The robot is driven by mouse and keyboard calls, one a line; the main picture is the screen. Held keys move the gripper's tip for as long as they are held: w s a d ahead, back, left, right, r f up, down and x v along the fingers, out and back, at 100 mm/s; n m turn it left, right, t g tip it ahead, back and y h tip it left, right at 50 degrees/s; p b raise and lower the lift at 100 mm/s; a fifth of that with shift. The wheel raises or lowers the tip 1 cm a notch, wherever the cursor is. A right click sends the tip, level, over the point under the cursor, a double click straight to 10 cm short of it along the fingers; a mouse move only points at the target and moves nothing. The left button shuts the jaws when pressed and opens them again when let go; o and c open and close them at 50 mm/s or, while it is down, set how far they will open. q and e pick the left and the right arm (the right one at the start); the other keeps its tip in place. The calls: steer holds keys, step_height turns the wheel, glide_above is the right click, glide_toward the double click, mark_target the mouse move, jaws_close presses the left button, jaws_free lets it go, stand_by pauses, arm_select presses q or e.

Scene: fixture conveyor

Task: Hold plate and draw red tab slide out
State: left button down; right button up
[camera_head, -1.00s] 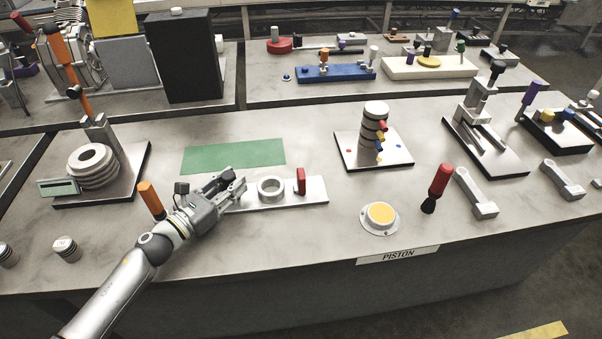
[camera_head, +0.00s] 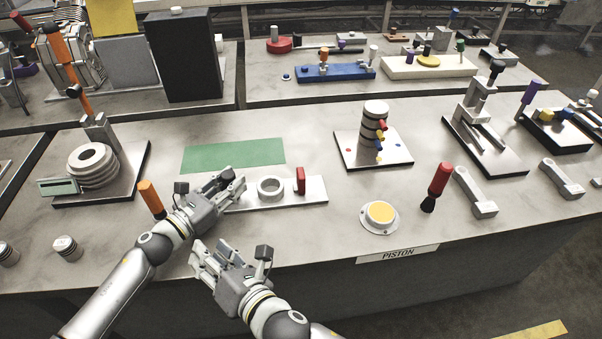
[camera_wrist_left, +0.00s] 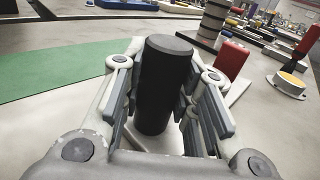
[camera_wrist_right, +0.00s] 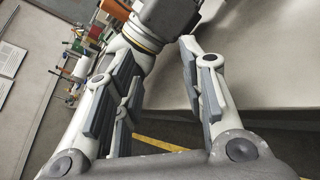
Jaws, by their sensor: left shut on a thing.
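The pale plate (camera_head: 313,196) lies on the bench with a grey ring (camera_head: 270,188) on its middle and an upright red tab (camera_head: 300,180) toward its right end. The tab also shows beyond my left gripper in the left wrist view (camera_wrist_left: 231,59). My right gripper (camera_head: 203,262) is open and empty, in front of the bench's near edge, below and apart from the left one.
A green mat (camera_head: 233,155) lies behind the plate. An orange-handled item (camera_head: 150,197) stands left of my left wrist. A round yellow-topped base (camera_head: 380,216) and a red-handled tool (camera_head: 437,185) are to the right. Bench space between plate and yellow base is clear.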

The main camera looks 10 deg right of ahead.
steer(key=w+d+r+h, duration=0.1)
steer(key=w+d, duration=0.1)
steer(key=w+d+r+t+h, duration=0.1)
steer(key=w+d, duration=0.1)
steer(key=d, duration=0.1)
steer(key=w+d+r+n+h, duration=0.1)
steer(key=w+d, duration=0.1)
steer(key=d, duration=0.1)
steer(key=shift+w+d+r+t+h, duration=0.15)
steer(key=shift+d+r+t+h, duration=0.15)
steer(key=shift+h, duration=0.1)
steer(key=w+d+r+h, duration=0.3)
steer(key=d, duration=0.4)
steer(key=h, duration=0.2)
glide_toward(303, 177)
steer(key=x, duration=1.2)
steer(key=shift+c, duration=0.3)
jaws_close()
steer(key=shift+d, duration=0.1)
